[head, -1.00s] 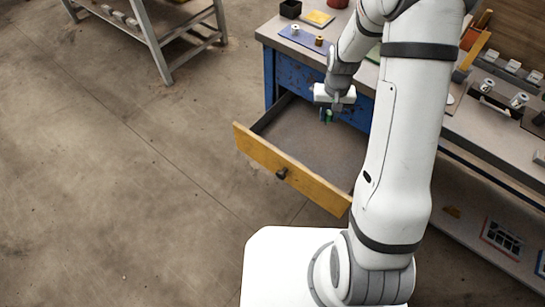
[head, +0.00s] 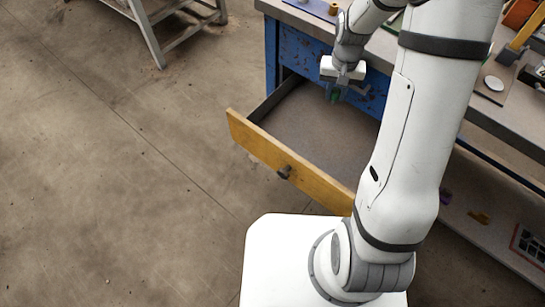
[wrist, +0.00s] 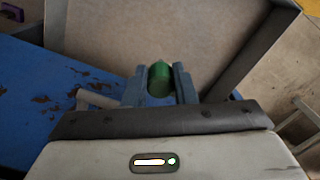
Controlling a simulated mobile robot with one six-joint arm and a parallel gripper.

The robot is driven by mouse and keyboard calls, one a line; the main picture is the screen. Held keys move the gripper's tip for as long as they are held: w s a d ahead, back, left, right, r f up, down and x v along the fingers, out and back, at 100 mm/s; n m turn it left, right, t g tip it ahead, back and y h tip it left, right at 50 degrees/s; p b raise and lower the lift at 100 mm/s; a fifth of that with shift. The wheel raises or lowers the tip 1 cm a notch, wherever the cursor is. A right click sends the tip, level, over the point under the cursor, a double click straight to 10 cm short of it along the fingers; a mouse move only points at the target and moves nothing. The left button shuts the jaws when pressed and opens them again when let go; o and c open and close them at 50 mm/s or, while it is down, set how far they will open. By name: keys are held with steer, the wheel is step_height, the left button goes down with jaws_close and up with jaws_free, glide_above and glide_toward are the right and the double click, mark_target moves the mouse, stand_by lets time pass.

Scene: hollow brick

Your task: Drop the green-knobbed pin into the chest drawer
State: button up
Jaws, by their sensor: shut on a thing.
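The green-knobbed pin (wrist: 159,78) is between the two fingers of my gripper (wrist: 159,85) in the wrist view. Only its green knob shows clearly; the rest of the pin is hidden. In the head view my gripper (head: 336,92) is shut on it, above the back part of the open chest drawer. The drawer's right part is hidden behind my arm.
The workbench top (head: 473,111) runs along the right, with a white disc (head: 494,83) on a dark plate. A shelf below it holds small items. A metal-legged stand (head: 150,35) is at the upper left. The floor at left is clear.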

mark_target(334, 99)
steer(key=shift+f+b, duration=0.8)
steer(key=shift+f, duration=0.75)
steer(key=o, duration=1.1)
steer(key=shift+c, duration=0.2)
steer(key=shift+r, duration=0.1)
step_height(334, 99, up, 8)
steer(key=shift+f+p, duration=0.15)
steer(key=shift+p, duration=0.7)
